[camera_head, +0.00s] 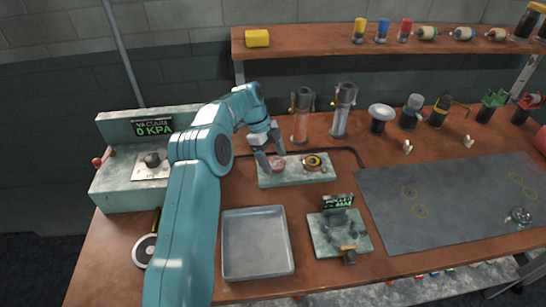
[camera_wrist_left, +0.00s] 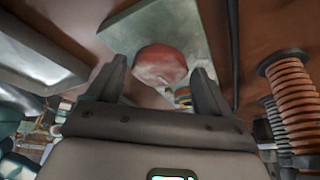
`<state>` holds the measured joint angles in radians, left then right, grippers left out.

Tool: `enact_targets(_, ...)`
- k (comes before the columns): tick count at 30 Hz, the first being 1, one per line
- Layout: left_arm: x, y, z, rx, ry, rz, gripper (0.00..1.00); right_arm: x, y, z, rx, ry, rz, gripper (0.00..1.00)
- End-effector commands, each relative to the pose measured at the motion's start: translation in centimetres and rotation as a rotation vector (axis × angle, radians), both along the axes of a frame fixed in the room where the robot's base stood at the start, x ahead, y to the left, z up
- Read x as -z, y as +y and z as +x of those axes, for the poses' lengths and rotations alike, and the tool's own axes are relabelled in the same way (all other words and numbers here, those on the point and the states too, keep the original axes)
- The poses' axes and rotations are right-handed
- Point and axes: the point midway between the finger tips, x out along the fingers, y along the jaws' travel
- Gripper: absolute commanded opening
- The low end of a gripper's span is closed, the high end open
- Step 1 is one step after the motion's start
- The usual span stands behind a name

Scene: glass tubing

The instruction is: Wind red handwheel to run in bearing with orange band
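The red handwheel (camera_head: 277,164) sits on the left part of a pale green plate (camera_head: 297,179) on the bench. A round black part with an orange-yellow band (camera_head: 313,162), seemingly the bearing, sits on the same plate to its right. My left gripper (camera_head: 271,157) is open and reaches down at the handwheel. In the left wrist view the red wheel (camera_wrist_left: 160,63) shows between and beyond the open fingers (camera_wrist_left: 159,75). I cannot tell whether the fingers touch it. A small banded part (camera_wrist_left: 183,96) is partly hidden by a finger. My right gripper is not in view.
A grey tray (camera_head: 257,244) and a small gauge stand (camera_head: 340,236) are in front of the plate. Glass columns (camera_head: 302,115) stand close behind it. The vacuum box (camera_head: 142,185) is at left, a dark mat (camera_head: 450,205) at right.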

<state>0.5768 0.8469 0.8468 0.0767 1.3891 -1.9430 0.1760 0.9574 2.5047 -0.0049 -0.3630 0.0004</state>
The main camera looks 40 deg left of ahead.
Motion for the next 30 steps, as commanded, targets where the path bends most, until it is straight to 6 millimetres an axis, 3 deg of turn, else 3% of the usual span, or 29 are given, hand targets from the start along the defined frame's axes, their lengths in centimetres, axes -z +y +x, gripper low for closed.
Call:
enact_targets(10, -0.1, 0.0, 0.0, 0.000, 0.002, -0.001, 0.91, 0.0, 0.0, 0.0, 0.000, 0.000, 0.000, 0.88)
enact_targets(14, -1.5, 0.0, 0.1, 0.000, -0.002, 0.001, 0.91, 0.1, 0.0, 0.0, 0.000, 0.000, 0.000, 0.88)
enact_targets(23, -9.5, 0.0, 0.1, -0.001, -0.004, 0.002, 0.91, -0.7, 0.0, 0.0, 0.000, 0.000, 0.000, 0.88)
enact_targets(30, -16.6, 0.0, 0.0, -0.001, -0.001, 0.000, 0.91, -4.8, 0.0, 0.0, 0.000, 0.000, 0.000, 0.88)
